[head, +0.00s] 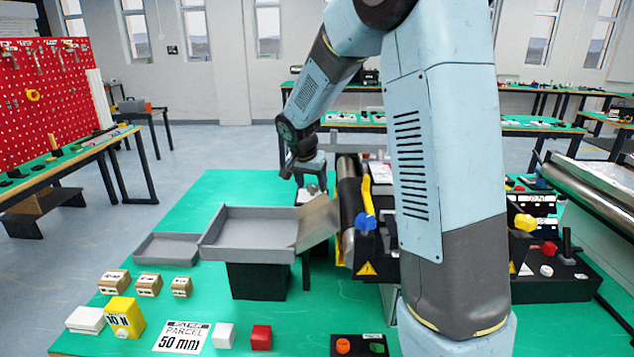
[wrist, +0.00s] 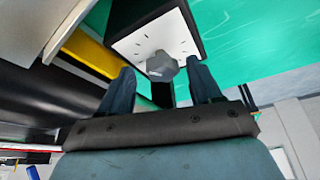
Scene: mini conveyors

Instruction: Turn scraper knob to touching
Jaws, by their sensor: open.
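A grey faceted knob (wrist: 162,66) sits on a white plate with dark tick marks (wrist: 183,36) on a dark box. In the wrist view it lies between the fingertips of my open gripper (wrist: 160,70), with a gap visible on either side. I cannot tell how deep the fingers reach around it. In the head view my gripper (head: 306,170) points down over the white plate (head: 311,192), behind the grey tray and left of the conveyor roller (head: 349,208); the knob is too small to make out there. The scraper contact is not clear.
A grey sloped tray (head: 250,240) stands in front of my gripper. A yellow bar (head: 367,192) and a blue knob (head: 365,223) are on the conveyor to the right. Small parcels (head: 148,285) and blocks (head: 261,337) lie on the green table at front left.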

